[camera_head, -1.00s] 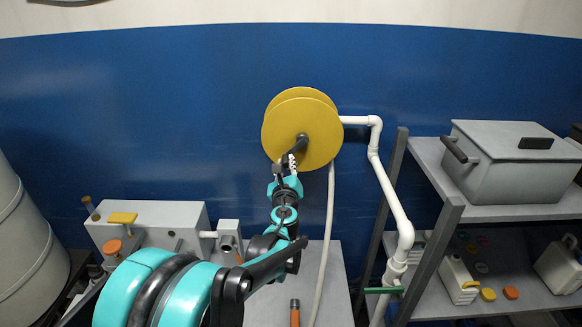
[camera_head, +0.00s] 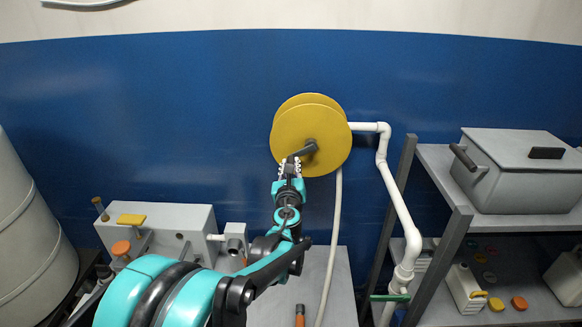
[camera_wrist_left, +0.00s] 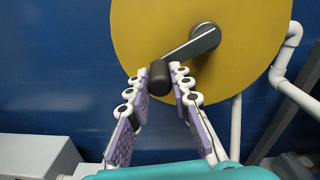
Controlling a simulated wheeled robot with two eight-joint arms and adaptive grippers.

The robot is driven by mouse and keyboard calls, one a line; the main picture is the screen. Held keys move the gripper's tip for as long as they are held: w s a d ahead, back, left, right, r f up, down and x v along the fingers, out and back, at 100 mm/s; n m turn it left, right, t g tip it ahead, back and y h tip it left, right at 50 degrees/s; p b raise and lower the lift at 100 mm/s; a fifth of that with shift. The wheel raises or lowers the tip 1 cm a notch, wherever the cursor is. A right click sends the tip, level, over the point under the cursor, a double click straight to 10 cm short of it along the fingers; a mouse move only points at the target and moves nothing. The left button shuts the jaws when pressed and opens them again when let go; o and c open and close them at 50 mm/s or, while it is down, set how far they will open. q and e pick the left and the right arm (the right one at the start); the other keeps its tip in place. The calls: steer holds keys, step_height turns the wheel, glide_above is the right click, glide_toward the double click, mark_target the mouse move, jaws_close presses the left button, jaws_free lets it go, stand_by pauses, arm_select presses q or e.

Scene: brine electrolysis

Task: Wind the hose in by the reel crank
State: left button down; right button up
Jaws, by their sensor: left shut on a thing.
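The yellow hose reel (camera_head: 330,125) is in front of the blue wall, in the middle of the head view. Its dark crank (camera_head: 311,147) points from the hub to the lower left; its grey arm and black handle (camera_wrist_left: 159,77) show in the wrist view. My left gripper (camera_head: 290,168) is shut on the handle, with a finger (camera_wrist_left: 187,85) on either side. A pale hose (camera_head: 335,230) hangs from the reel down to the grey bench. Its lower end is out of view. My right gripper is not in view.
A white pipe (camera_head: 394,190) runs right of the reel and down past a green-handled valve (camera_head: 388,298). A grey shelf (camera_head: 520,226) with a lidded box (camera_head: 515,175) stands at right. A grey apparatus (camera_head: 165,225) and a large drum (camera_head: 30,240) are at left.

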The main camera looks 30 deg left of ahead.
arm_select(q)
steer(key=c, duration=1.3)
jaws_free()
steer(key=shift+c, duration=0.2)
steer(key=v, duration=1.2)
steer(key=shift+s+a, duration=0.1)
